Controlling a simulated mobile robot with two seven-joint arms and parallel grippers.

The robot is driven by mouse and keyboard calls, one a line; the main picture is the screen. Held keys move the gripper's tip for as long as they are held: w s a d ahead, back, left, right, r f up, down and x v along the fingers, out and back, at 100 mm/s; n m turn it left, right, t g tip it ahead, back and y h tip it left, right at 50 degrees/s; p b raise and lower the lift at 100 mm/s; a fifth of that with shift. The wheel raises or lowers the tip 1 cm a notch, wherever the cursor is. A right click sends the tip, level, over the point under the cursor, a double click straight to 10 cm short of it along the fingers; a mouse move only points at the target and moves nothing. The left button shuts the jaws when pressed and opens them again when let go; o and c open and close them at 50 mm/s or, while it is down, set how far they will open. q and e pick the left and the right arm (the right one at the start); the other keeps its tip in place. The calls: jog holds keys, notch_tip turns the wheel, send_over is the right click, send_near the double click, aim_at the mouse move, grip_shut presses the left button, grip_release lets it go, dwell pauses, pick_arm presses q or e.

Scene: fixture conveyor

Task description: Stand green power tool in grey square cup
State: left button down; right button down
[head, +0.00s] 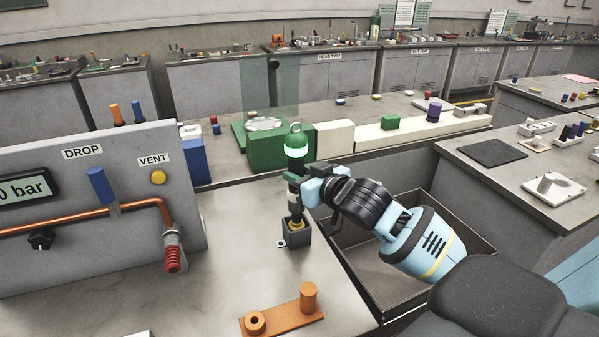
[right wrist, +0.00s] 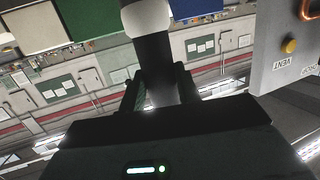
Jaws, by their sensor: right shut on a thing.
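The green power tool (head: 296,143) stands about upright in the head view, with a green top, a ring above, a pale glowing band and a dark lower body. Its yellowish lower end is at the mouth of the grey square cup (head: 298,239) and seems to be inside it; how deep is hidden. My right gripper (head: 299,189) is shut on the tool's dark body, above the cup, reaching in from the right. In the right wrist view the tool's dark shaft (right wrist: 155,58) is between the fingers; the cup is not visible there. My left gripper is not in view.
A grey panel (head: 90,240) with copper pipe stands left. An orange fixture (head: 283,319) with a peg lies in front. An open grey bin (head: 365,266) is right of the cup under my right arm. A green block (head: 270,150) stands behind. The bench left of the cup is mostly clear.

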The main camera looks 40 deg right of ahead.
jog(key=shift+f, duration=1.15)
dwell(0.8)
jog(key=c, duration=1.4)
grip_release()
jog(key=shift+o, duration=0.3)
jog(key=shift+f, duration=0.1)
jog(key=shift+f, duration=0.1)
jog(key=o, duration=0.6)
jog(key=shift+f, duration=0.1)
jog(key=shift+s+d+r, duration=0.1)
jog(key=shift+s+r, duration=0.2)
jog(key=shift+s, duration=1)
jog(key=shift+s+d+r, duration=0.1)
jog(key=shift+s+r, duration=0.2)
jog(key=shift+s, duration=1)
jog(key=shift+s+r, duration=0.3)
jog(key=shift+s, duration=1)
